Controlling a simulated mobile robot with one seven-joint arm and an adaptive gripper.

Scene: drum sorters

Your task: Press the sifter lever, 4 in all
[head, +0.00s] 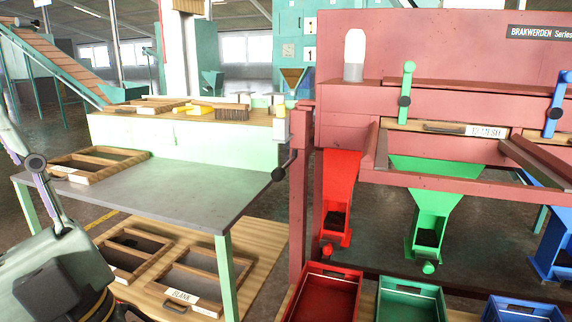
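A short lever with a black ball knob (278,173) sticks out to the left from the red machine's left post, beside the grey bench top. I take it as the sifter lever, but no label on it shows. A green lever (405,85) and a blue lever (555,105) with dark pivots stand upright on the machine's front. No gripper fingers can be made out. Pale grey parts with dark joints fill the lower left corner, apart from all the levers.
The red machine (440,50) has red (340,190), green (432,200) and blue (558,240) chutes above coloured crates. The grey bench (170,190) is mostly bare, with a wooden frame (95,163) at its left. More frames lie on the lower shelf, one marked BLANK.

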